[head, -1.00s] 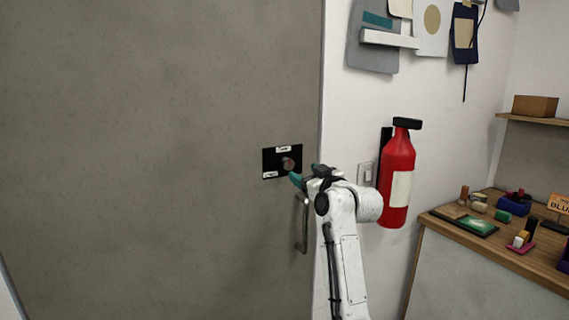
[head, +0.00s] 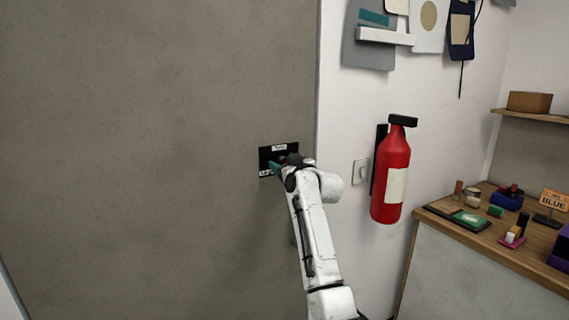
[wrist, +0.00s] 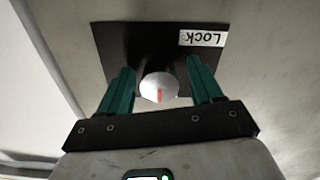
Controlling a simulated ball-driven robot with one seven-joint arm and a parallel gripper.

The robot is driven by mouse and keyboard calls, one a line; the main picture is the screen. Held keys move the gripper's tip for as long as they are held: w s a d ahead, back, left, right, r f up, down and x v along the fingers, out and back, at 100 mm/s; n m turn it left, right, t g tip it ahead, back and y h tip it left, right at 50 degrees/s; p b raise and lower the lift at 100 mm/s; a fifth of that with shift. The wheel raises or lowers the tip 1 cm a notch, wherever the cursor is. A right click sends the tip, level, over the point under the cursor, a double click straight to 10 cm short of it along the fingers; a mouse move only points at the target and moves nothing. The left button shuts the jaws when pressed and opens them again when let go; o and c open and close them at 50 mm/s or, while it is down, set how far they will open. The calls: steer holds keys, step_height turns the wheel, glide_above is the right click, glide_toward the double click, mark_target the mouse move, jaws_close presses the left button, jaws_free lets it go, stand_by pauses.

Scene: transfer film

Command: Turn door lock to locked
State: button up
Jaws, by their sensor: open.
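The door lock is a black plate (head: 265,158) on the grey door (head: 150,150), near its right edge. In the wrist view the plate (wrist: 135,40) carries a white label reading "Lock" (wrist: 202,38), seen upside down. A round silver knob (wrist: 158,86) with a red mark sits on the plate. My gripper (wrist: 157,88) is open, with one teal finger on each side of the knob. I cannot tell whether either finger touches it. In the head view my gripper (head: 278,166) covers most of the knob.
A red fire extinguisher (head: 391,180) hangs on the white wall right of the door, beside a light switch (head: 361,171). A wooden counter (head: 470,238) with small items stands at the right. Boards (head: 370,45) hang above. The door face left of the lock is clear.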

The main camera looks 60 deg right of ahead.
steer(key=c, duration=1)
steer(key=shift+c, duration=0.2)
steer(key=shift+f+n+b, duration=0.1)
steer(key=shift+n+b, duration=0.2)
steer(key=shift+b, duration=0.2)
steer(key=shift+f+n+b, duration=0.1)
steer(key=shift+n+b, duration=0.9)
steer(key=shift+b, duration=0.1)
steer(key=n+b, duration=0.4)
steer(key=n, duration=0.1)
steer(key=shift+s, duration=0.1)
steer(key=n+b, duration=0.2)
steer(key=n, duration=0.3)
steer(key=shift+n+b, duration=0.35)
steer(key=shift+n, duration=0.05)
steer(key=shift+n+b, duration=0.7)
steer(key=shift+n, duration=1.5)
